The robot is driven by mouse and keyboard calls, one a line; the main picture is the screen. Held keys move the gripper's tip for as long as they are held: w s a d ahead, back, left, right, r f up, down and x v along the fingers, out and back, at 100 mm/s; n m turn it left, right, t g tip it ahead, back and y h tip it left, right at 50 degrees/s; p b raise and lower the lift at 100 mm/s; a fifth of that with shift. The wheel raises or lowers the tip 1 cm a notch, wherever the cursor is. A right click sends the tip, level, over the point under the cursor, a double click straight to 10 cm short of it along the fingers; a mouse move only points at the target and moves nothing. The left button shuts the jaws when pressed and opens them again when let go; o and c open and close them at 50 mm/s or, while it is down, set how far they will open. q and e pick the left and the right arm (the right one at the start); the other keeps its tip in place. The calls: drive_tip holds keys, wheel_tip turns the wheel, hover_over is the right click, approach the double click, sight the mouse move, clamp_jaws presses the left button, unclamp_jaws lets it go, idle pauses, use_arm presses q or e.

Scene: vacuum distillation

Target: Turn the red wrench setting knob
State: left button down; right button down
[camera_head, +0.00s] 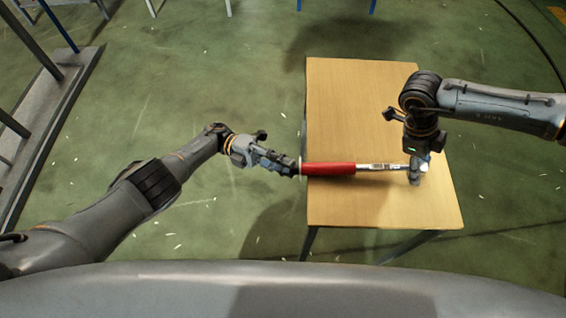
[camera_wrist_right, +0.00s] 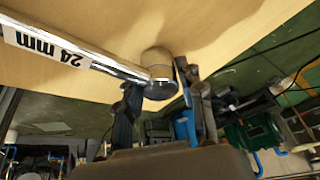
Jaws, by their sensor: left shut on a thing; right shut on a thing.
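The wrench has a red handle (camera_head: 330,168) and a silver shaft (camera_head: 385,167), and lies level over the wooden table. My left gripper (camera_head: 294,168) is shut at the left end of the handle, just past the table's left edge. The setting knob is hidden there by the jaws. My right gripper (camera_head: 414,176) is shut on the wrench's head end. In the right wrist view the round wrench head (camera_wrist_right: 160,86) sits between the two dark fingers, and the shaft carries a "24 mm" label (camera_wrist_right: 42,48).
The wooden table (camera_head: 350,100) is otherwise bare. Green floor (camera_head: 240,80) lies open around it. A grey rack or frame (camera_head: 50,120) stands at the far left. Equipment, including a green machine (camera_wrist_right: 255,132), shows in the background of the right wrist view.

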use_arm(q)
drive_tip(key=c, duration=1.2)
unclamp_jaws()
drive_tip(key=shift+o, duration=0.2)
drive_tip(key=shift+r, duration=0.15)
wheel_tip(320, 180, up, 10)
use_arm(e)
drive_tip(key=shift+d, duration=0.1)
drive_tip(key=shift+s, duration=0.1)
drive_tip(key=c, duration=0.8)
unclamp_jaws()
drive_tip(key=shift+o, duration=0.2)
